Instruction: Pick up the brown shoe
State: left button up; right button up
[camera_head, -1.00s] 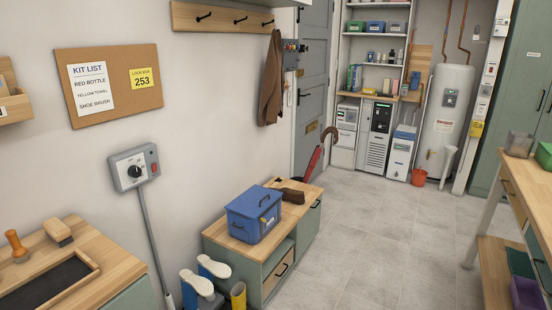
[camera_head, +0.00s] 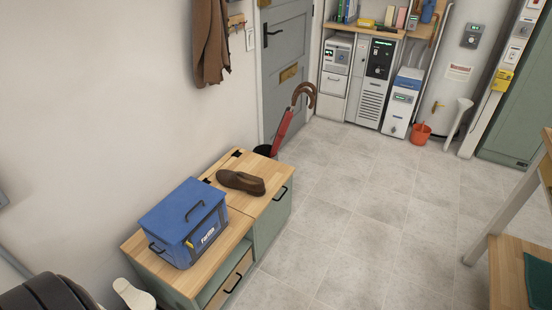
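The brown shoe (camera_head: 241,182) lies on the wooden top of the low green bench cabinet (camera_head: 268,205), near its far end. It sits just behind a blue lidded box (camera_head: 184,222) and apart from it. The whole shoe shows, with nothing over it. A dark rounded shape (camera_head: 48,292) fills the bottom left corner and looks like part of me. Neither of my grippers can be made out in the view.
An umbrella stand with a red umbrella (camera_head: 283,130) stands beyond the cabinet by the grey door (camera_head: 287,60). White boots (camera_head: 133,294) are at the near end. Open tiled floor (camera_head: 370,220) lies to the right. A wooden workbench (camera_head: 505,275) edges the right side.

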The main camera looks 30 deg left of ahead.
aim_at(254, 186)
jog(key=i+z, duration=0.1)
jog(key=i, duration=0.9)
jog(key=i+j+z, duration=0.1)
jog(key=i, duration=0.95)
jog(key=i+u, duration=0.1)
jog(key=u, duration=0.35)
jog(key=i+u, duration=0.1)
jog(key=u, duration=0.3)
jog(key=i+l+u, duration=0.1)
jog(key=u, duration=0.35)
jog(key=l+u, duration=0.15)
jog(key=u, duration=0.25)
jog(key=i, duration=0.05)
